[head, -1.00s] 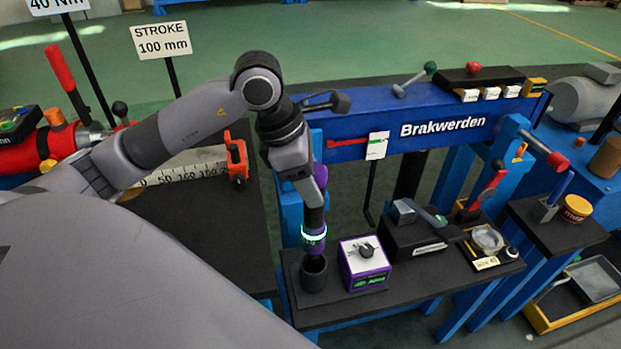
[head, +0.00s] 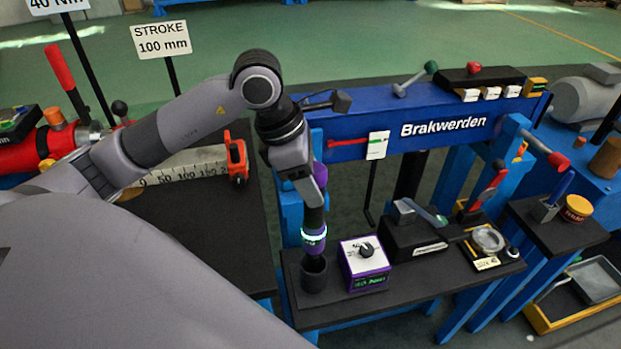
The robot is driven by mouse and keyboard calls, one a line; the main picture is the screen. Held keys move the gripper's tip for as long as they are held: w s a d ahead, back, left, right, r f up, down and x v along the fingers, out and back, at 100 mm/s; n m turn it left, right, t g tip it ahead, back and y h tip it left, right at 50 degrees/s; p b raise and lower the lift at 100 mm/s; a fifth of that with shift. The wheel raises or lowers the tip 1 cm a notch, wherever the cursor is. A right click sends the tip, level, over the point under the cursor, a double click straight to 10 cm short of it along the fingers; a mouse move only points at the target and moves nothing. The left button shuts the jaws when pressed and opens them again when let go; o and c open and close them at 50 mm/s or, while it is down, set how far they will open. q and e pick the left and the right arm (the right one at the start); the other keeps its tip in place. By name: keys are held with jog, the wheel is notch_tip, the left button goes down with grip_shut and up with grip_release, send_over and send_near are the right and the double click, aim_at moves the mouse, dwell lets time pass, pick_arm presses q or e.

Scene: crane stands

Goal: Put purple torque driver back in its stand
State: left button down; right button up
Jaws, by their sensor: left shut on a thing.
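The purple torque driver (head: 314,240) has a purple and dark body with a glowing pale ring. It hangs nearly upright below my left gripper (head: 310,192), which is shut on it. The stand (head: 314,276), a dark round cup, sits at the left end of the black bench shelf. The driver's lower end is right at the cup's mouth; I cannot tell whether its tip is inside the cup. My right gripper is not in view.
A purple box with a dial (head: 364,265) stands close to the right of the cup. Further right are a black block (head: 412,238) and a round dish (head: 488,240). The blue Brakwerden beam (head: 400,125) runs behind. Bare shelf (head: 345,312) lies in front.

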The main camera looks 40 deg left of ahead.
aim_at(310, 219)
pick_arm(q)
jog(key=shift+f+b, duration=0.45)
jog(key=shift+b, duration=0.05)
jog(key=shift+f, duration=0.25)
jog(key=shift+f+b, duration=0.6)
jog(key=shift+b, duration=0.25)
jog(key=shift+f+b, duration=0.5)
jog(key=shift+f, duration=0.1)
jog(key=shift+f+b, duration=2.6)
jog(key=shift+f, duration=0.1)
jog(key=shift+c, duration=2.2)
grip_release()
jog(key=shift+f, duration=0.1)
jog(key=p+v, duration=0.2)
jog(key=v, duration=0.3)
jog(key=shift+p, duration=0.4)
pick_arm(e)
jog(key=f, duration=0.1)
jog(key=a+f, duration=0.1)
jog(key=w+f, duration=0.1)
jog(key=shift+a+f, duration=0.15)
